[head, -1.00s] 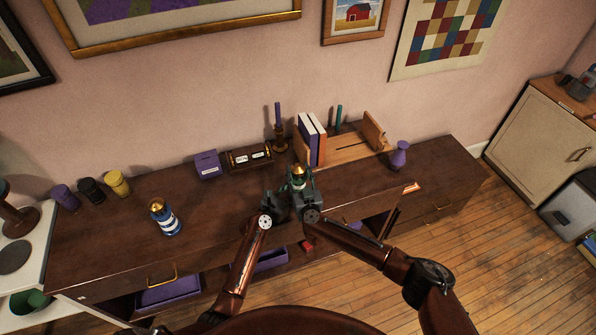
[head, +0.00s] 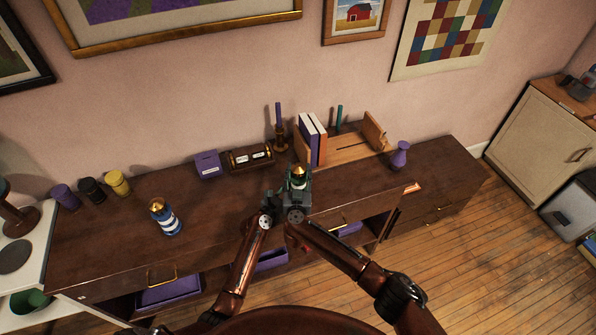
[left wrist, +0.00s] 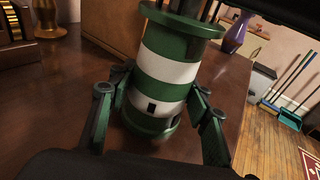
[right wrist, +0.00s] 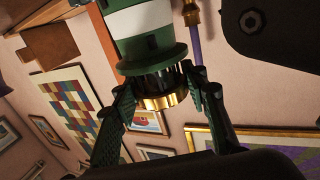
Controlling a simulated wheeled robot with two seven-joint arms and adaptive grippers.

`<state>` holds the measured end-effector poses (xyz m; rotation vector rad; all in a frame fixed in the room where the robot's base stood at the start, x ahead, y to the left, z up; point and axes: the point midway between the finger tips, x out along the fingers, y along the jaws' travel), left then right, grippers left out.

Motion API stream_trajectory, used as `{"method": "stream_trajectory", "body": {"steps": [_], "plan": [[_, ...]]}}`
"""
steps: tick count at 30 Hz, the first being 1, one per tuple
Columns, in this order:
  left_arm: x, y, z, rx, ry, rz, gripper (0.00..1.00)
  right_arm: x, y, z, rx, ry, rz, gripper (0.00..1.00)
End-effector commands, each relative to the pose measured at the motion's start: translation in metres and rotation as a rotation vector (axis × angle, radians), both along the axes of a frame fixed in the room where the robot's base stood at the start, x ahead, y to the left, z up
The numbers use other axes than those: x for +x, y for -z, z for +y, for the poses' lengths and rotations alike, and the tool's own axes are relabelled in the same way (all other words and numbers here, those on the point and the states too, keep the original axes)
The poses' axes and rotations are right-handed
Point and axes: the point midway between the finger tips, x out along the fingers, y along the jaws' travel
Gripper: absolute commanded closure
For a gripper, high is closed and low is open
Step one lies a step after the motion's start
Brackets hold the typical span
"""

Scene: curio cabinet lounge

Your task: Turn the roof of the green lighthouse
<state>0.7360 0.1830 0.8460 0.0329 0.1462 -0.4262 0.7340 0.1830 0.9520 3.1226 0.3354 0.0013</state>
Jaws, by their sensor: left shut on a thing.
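The green lighthouse (head: 299,186) has green and white bands and a gold roof; it stands upright near the front of the brown desk. In the left wrist view its banded body (left wrist: 165,72) sits between the fingers of my left gripper (left wrist: 158,92), shut on it low down. In the right wrist view the lighthouse appears upside down. There the fingers of my right gripper (right wrist: 160,82) stand on both sides of the gold roof (right wrist: 163,101), with a narrow gap on the left side. In the head view the grippers hide the lower lighthouse.
A blue and white lighthouse (head: 168,222) stands left on the desk (head: 110,240). Behind are a purple box (head: 208,164), a candlestick (head: 279,135), books (head: 311,140) and a wooden rack (head: 350,152). A purple vase (head: 400,155) stands right. The desk between the two lighthouses is clear.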

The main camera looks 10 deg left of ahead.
Motion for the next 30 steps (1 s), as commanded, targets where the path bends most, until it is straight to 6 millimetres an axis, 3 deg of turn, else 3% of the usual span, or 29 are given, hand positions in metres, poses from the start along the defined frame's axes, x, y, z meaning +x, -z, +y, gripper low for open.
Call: {"method": "stream_trajectory", "body": {"steps": [8,19,23,30], "plan": [[-0.002,0.006,-0.001,-0.001,0.003,0.010,0.99,0.000,0.000,0.000,0.000,-0.001,-0.001,0.41],[-0.002,0.006,-0.001,-0.001,0.003,0.010,0.99,-0.005,0.002,-0.001,0.001,-0.002,0.001,0.41],[-0.002,0.006,-0.001,-0.002,0.003,0.011,0.99,-0.019,0.002,-0.004,0.003,-0.002,0.003,0.41],[-0.003,0.006,-0.001,-0.002,0.003,0.011,0.99,-0.063,0.002,-0.014,0.002,-0.002,0.004,0.41]]}}
